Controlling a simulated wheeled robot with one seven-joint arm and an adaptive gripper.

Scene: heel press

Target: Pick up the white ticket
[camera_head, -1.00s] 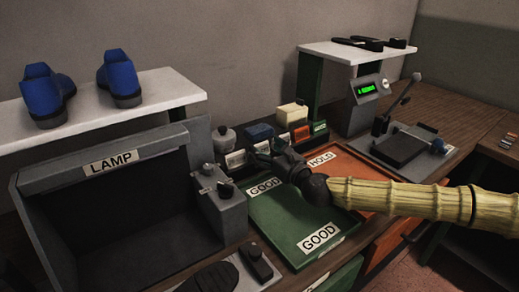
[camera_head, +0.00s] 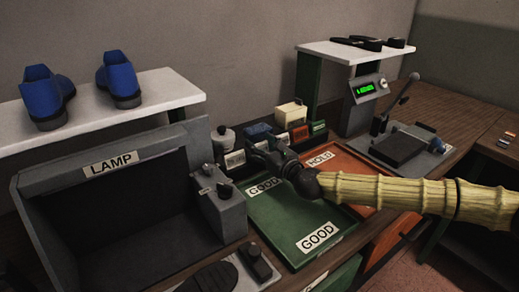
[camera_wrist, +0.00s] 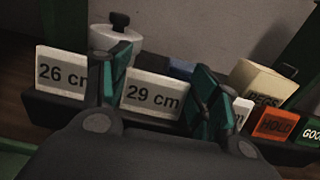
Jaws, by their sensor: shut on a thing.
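My gripper (camera_head: 265,154) is at the ticket rack behind the green tray. In the wrist view its two teal-padded fingers (camera_wrist: 160,84) stand on either side of a white ticket marked "29 cm" (camera_wrist: 153,97) and are shut on it. Another white ticket (camera_wrist: 243,112) is mostly hidden behind the right finger.
An orange "HOLD" card (camera_wrist: 276,125) and a green "GOOD" card (camera_wrist: 311,131) stand to the right. A cream "PEGS" box (camera_wrist: 265,82) and a lidded pot (camera_wrist: 115,42) are behind. The green tray (camera_head: 290,222) and orange tray (camera_head: 372,176) lie in front, the lamp box (camera_head: 105,172) left.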

